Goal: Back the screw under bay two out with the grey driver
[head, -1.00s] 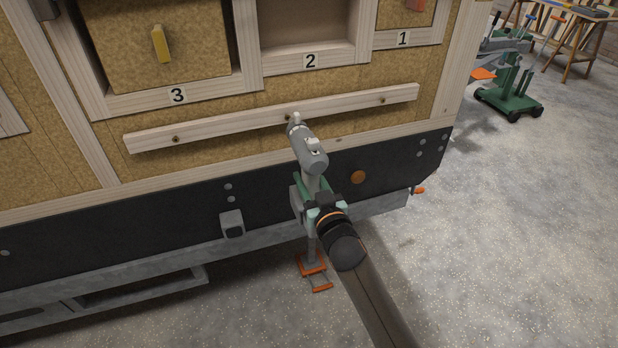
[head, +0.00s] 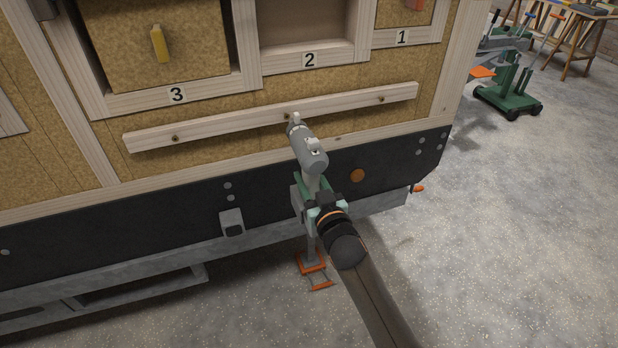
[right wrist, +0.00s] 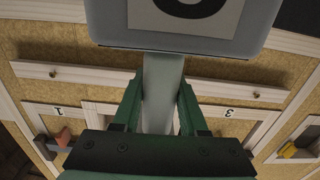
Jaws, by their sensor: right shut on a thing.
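The grey driver (head: 312,154) points up and away at the pale wooden batten (head: 225,126) under the numbered bays. Its nose is at the batten's middle screw (head: 287,117), below bay 2 (head: 308,30). The nose mostly hides that screw, and I cannot tell whether the bit is seated in it. My right gripper (head: 311,187) is shut on the driver's handle. In the right wrist view the green fingers (right wrist: 160,105) clasp the grey handle (right wrist: 163,90), with the driver's labelled base (right wrist: 185,22) above. My left gripper is not in view.
The batten has another screw at left (head: 176,138) and one at right (head: 380,99). Bay 3 holds a panel with a yellow handle (head: 160,43). A dark skirt (head: 130,225) runs below the batten. A green wheeled stand (head: 508,95) is at the back right; the floor (head: 500,230) is clear.

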